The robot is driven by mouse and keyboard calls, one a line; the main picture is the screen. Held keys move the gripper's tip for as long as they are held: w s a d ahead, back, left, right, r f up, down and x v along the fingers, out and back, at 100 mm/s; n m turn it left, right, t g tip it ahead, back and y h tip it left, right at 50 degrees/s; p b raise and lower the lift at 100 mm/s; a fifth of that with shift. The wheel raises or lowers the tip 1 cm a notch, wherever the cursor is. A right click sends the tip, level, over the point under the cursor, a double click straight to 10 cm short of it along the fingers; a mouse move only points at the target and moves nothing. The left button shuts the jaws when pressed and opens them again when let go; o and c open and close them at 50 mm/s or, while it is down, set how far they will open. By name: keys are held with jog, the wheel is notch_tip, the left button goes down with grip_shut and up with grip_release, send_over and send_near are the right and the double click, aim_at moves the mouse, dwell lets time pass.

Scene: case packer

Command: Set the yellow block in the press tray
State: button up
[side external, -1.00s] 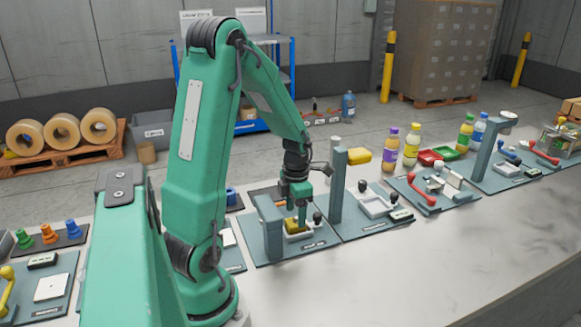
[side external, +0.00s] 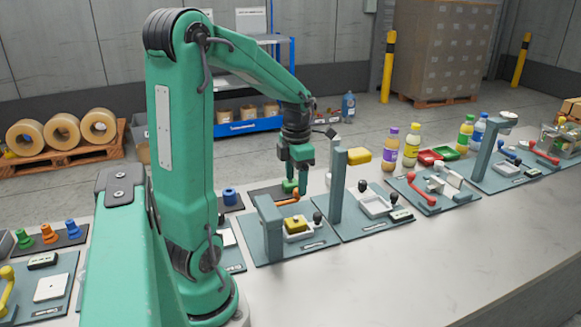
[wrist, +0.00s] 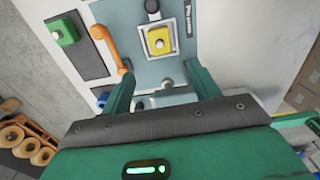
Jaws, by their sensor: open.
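The yellow block (side external: 297,225) sits in a white tray (side external: 306,234) on a blue-grey base plate with a short post. In the wrist view the yellow block (wrist: 160,41) lies inside the white tray's rim (wrist: 148,31), with a small dark-topped knob beside it. My gripper (side external: 297,187) is above and behind the tray, apart from the block. Its two fingers (wrist: 158,73) are spread with nothing between them in the wrist view.
An orange handle (wrist: 107,46) stands beside the tray, and a green block (wrist: 62,29) lies on a dark mat past it. The front counter (side external: 400,270) is clear.

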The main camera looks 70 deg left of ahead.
dwell(0.5)
jog(key=s+d+r+n+t, duration=0.1)
jog(key=d+n, duration=0.5)
jog(key=n, duration=0.6)
jog(key=s+d+r+n+t, duration=0.2)
jog(key=d+r+n, duration=0.3)
jog(key=n, duration=0.7)
jog(key=s+d+r+n+t, duration=0.2)
jog(key=d+r+n, duration=0.1)
jog(key=d+n, duration=0.6)
jog(key=n, duration=0.2)
jog(key=shift+n+t, duration=0.3)
jog(key=shift+n, duration=0.1)
